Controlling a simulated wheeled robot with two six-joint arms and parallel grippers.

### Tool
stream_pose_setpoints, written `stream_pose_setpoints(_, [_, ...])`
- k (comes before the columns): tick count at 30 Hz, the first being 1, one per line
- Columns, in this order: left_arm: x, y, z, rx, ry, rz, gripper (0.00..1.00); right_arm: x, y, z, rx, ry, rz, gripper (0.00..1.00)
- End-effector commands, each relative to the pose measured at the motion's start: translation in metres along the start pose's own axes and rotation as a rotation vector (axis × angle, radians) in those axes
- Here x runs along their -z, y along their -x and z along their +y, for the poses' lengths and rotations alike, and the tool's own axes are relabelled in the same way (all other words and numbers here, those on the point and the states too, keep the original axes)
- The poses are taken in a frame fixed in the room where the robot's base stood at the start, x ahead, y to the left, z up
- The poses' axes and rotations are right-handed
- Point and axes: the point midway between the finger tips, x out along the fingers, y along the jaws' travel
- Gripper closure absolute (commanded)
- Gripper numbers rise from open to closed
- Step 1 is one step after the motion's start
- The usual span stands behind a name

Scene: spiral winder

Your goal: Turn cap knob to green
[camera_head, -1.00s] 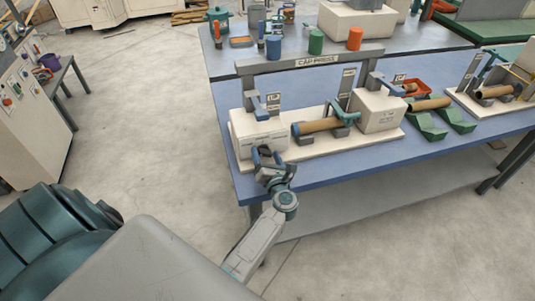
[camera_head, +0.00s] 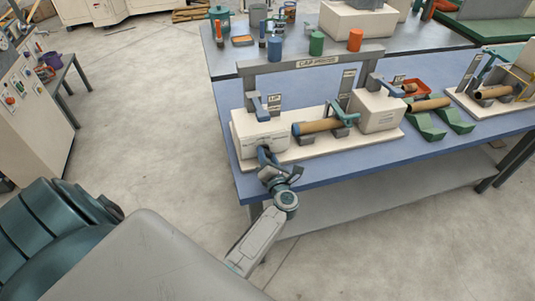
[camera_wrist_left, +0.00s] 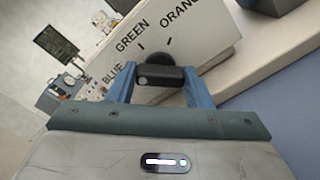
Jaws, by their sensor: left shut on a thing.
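The cap knob (camera_wrist_left: 158,75) is a dark bar on a round base, on the cream front face of the cap press's left block (camera_head: 257,135). The labels BLUE, GREEN and ORANGE fan around it in the left wrist view, with tick marks. The bar lies nearly level in that view; I cannot tell surely which label it selects. My left gripper (camera_wrist_left: 158,88) is shut on the knob, one blue finger at each end of the bar. In the head view my left gripper (camera_head: 264,157) hides the knob. My right gripper is not in view.
The press stands on a blue table (camera_head: 330,170). A brown tube (camera_head: 317,126) lies to the right of the left block, before the right block (camera_head: 377,110). Open floor lies left of the table.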

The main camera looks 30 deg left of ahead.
Motion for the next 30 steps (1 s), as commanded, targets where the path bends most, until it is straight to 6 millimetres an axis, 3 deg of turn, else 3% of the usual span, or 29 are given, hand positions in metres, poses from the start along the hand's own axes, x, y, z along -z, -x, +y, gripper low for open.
stream_pose_setpoints(18, [-0.002, -0.001, 0.001, -0.001, -0.553, 0.000, 0.77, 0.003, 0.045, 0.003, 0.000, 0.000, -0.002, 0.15])
stream_pose_setpoints(30, [-0.001, -0.001, 0.000, -0.002, -0.741, 0.000, 0.77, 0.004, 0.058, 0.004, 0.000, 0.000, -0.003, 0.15])
